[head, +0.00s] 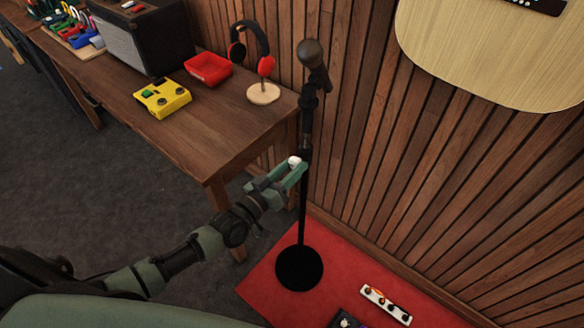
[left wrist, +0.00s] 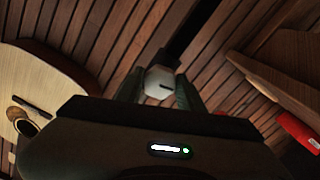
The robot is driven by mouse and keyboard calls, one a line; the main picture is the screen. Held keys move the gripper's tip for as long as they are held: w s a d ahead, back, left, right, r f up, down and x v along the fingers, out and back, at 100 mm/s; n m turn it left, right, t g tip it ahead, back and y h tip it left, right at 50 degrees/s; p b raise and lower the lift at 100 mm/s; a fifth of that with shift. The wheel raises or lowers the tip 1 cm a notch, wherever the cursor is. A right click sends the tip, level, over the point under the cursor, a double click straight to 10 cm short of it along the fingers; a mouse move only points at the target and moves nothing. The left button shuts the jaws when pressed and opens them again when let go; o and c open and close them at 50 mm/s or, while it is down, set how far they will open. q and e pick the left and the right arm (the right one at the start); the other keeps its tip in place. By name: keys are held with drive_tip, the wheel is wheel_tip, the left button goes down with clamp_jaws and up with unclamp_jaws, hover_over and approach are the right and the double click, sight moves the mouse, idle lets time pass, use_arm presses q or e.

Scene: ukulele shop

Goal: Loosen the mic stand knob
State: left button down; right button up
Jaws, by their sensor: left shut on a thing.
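The mic stand (head: 303,205) is a black upright pole on a round black base (head: 299,268), with a microphone (head: 310,54) at its top. A small pale knob (head: 294,161) sits partway up the pole. My left gripper (head: 295,168) reaches in from the lower left and is shut on the knob. In the left wrist view the knob (left wrist: 159,82) shows as a whitish faceted piece with a dark slot, between the two green fingers. The dark pole (left wrist: 200,30) runs up behind it. My right gripper is in neither view.
A slatted wall (head: 370,150) stands close behind the pole. A red mat (head: 265,285) lies under the base.

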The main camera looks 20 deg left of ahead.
use_arm(q)
drive_tip(key=c, duration=0.9)
unclamp_jaws()
drive_tip(key=b+v, duration=0.1)
drive_tip(key=v, duration=0.7)
drive_tip(key=shift+w, duration=0.1)
drive_tip(key=s+a+f+m+g+y, duration=0.1)
drive_tip(key=s+a+f+g+y, duration=0.2)
drive_tip(key=f, duration=0.8)
drive_tip(key=s+a+f+g, duration=0.1)
drive_tip(key=s+f+g, duration=0.1)
drive_tip(key=s+f, duration=0.6)
drive_tip(key=s+a+f+m+g+y, duration=0.1)
drive_tip(key=s+a+f+g+y, duration=0.15)
drive_tip(key=f, duration=1.05)
drive_tip(key=s+d+f+g, duration=0.1)
drive_tip(key=s+f+g, duration=0.1)
drive_tip(key=s+f, duration=0.3)
drive_tip(key=s+d+f+m+g, duration=0.1)
drive_tip(key=s+f+g, duration=0.2)
drive_tip(key=s, duration=1)
drive_tip(key=s+d+f+g, duration=0.1)
drive_tip(key=s+f+g, duration=0.2)
drive_tip(key=s+f, duration=0.4)
drive_tip(key=shift+s+d+y, duration=0.35)
drive_tip(key=shift+s, duration=0.85)
